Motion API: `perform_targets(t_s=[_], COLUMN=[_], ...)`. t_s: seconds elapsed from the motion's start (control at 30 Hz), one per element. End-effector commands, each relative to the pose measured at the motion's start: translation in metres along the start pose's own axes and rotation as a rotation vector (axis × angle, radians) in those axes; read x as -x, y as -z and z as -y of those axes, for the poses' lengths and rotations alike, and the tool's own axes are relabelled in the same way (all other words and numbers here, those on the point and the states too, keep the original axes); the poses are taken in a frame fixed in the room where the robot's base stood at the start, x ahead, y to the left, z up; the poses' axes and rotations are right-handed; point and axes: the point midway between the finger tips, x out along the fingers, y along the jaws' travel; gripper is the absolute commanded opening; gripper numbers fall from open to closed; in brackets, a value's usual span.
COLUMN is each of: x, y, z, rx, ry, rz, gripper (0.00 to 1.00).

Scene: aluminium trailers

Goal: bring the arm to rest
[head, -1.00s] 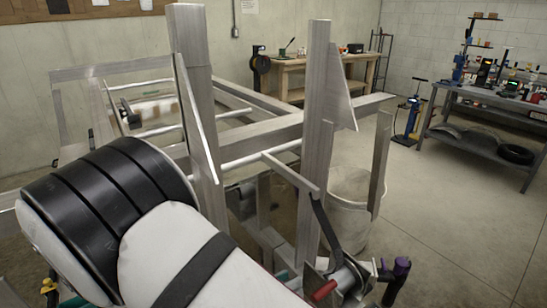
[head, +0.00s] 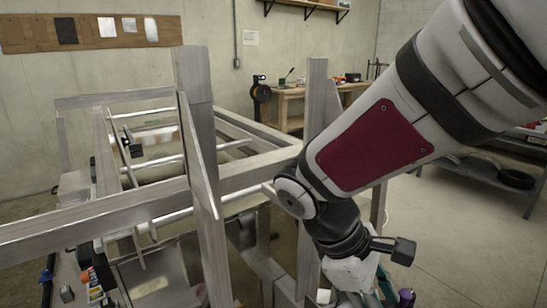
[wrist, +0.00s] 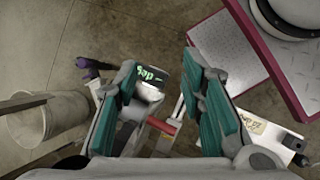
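My arm crosses the right side of the head view, from the upper right down to the bottom centre. My gripper is at its low end, mostly hidden or cut off by the bottom edge there. In the wrist view my gripper (wrist: 160,65) has its two teal-padded fingers well apart. Nothing is held between them. A small device with a green lit display (wrist: 150,76) shows in the gap, below the fingers; its exact distance is unclear. The aluminium trailer frame (head: 240,180) stands left of and behind my arm.
Upright aluminium posts (head: 200,150) stand close to my arm. A whitish bin (wrist: 40,120) is on the floor at left in the wrist view. A wooden workbench (head: 285,100) is at the back wall. A dark metal bench (head: 490,180) is at right, with open floor before it.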

Motion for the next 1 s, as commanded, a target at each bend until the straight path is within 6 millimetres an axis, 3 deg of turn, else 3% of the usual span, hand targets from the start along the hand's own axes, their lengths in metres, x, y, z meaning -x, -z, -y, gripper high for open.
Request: perform_targets(t_s=[0.2, 0.5, 0.7, 1.0], x=[0.013, 0.032, 0.042, 0.045], y=[-0.043, -0.083, -0.095, -0.098], z=[0.010, 0.026, 0.033, 0.034], rx=[-0.341, -0.784, -0.973, -1.027], ry=[0.119, 0.230, 0.263, 0.274], rz=[-0.234, -0.536, -0.671, -0.711], gripper=[0.36, 0.36, 0.36, 0.36])
